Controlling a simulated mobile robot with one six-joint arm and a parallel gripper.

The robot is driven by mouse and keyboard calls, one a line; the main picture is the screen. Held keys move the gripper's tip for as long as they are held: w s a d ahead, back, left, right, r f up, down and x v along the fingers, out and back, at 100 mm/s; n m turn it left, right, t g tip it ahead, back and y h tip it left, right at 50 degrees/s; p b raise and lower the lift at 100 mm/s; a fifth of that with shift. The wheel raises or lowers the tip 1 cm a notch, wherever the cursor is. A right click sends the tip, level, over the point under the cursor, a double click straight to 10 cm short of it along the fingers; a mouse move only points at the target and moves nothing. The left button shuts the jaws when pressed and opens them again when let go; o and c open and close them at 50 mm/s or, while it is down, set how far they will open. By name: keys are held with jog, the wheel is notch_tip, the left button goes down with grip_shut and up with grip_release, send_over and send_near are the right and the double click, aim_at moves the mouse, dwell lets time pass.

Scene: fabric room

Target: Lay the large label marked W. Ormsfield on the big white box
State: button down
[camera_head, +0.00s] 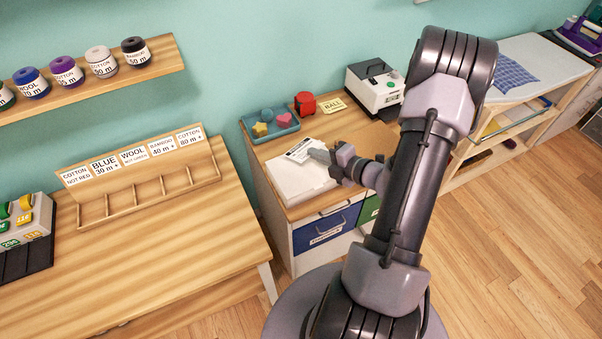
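The big white box (291,181) lies flat on top of the small wooden cabinet, in the middle of the view. A white label (298,150) with dark print shows at the box's far edge. Its print is too small to read. My gripper (320,155) comes in from the right, with its fingertips at the label's right end. It appears shut on the label and holds it tilted over the far part of the box. I cannot tell whether the label touches the box. My gripper and wrist hide the box's right edge in part.
Behind the box are a blue tray (257,133) with colourful shapes, a red object (305,104), a yellow card (331,106) and a label printer (376,88). The cabinet has a blue drawer (328,229). A wooden table (170,250) with a sorting rack stands left.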

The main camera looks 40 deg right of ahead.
aim_at(315, 174)
notch_tip(315, 174, down, 6)
jog(key=b, duration=0.3)
jog(key=shift+f+b, duration=0.1)
jog(key=shift+b, duration=0.3)
jog(key=shift+a, duration=0.1)
jog(key=c, duration=2.2)
grip_release()
jog(key=c, duration=1.9)
grip_release()
jog(key=p+v, duration=0.3)
jog(key=v, duration=0.5)
jog(key=shift+p, duration=0.35)
